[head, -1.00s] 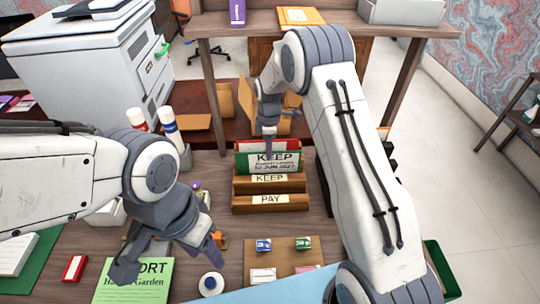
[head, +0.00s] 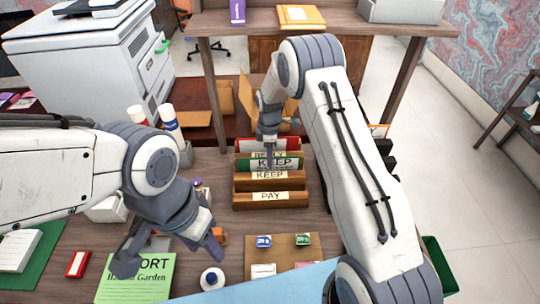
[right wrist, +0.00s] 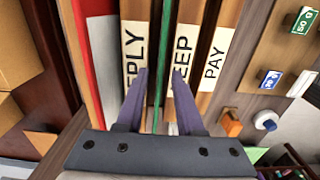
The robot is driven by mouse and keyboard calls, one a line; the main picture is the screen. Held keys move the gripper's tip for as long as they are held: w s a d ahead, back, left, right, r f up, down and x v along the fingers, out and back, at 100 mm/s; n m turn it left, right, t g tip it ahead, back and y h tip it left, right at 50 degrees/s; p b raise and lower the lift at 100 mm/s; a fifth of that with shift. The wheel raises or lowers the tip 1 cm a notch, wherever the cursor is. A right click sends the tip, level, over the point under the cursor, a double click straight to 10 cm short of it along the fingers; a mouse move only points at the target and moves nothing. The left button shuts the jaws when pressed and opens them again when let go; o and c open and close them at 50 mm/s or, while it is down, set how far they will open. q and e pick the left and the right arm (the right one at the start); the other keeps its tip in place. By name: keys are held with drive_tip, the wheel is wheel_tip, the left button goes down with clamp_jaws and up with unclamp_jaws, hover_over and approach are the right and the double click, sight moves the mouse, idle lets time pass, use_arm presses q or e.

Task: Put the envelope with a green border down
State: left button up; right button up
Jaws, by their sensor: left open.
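The envelope with a green border (head: 262,163), printed KEEP, stands upright in the wooden sorter (head: 240,201), in the slot between the REPLY and KEEP strips. In the right wrist view it shows edge-on as a thin green line (right wrist: 158,112). My right gripper (right wrist: 159,76) is open, with one finger on each side of that edge and a gap to both. It also shows above the sorter in the head view (head: 270,143). My left gripper (head: 175,257) is open and empty over the desk, near a green sheet (head: 135,278). The envelope's lower part is hidden by the KEEP strip.
A red-edged envelope (right wrist: 82,50) stands behind the REPLY strip. The PAY strip (head: 270,198) is at the front. A brown board with small stamps (head: 283,245) and a round bottle (head: 212,279) lie in front. A shelf (head: 345,27) spans behind.

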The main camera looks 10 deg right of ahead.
drive_tip(key=shift+r, duration=0.45)
wheel_tip(320, 180, up, 10)
drive_tip(key=r+b, duration=0.1)
drive_tip(key=b, duration=0.1)
drive_tip(key=s+a+r+m, duration=0.1)
drive_tip(key=s+a+r, duration=0.3)
drive_tip(key=a, duration=0.1)
drive_tip(key=s+a+r+m, duration=0.1)
drive_tip(key=s+a+r, duration=0.15)
drive_tip(key=s, duration=0.25)
drive_tip(key=s+a+r+m, duration=0.1)
drive_tip(key=s+a, duration=0.3)
drive_tip(key=s, duration=0.2)
drive_tip(key=s+m+y, duration=0.1)
drive_tip(key=s+m, duration=0.4)
drive_tip(key=s, duration=1.6)
drive_tip(key=shift+s+d+m, duration=0.25)
drive_tip(key=shift+m, duration=0.05)
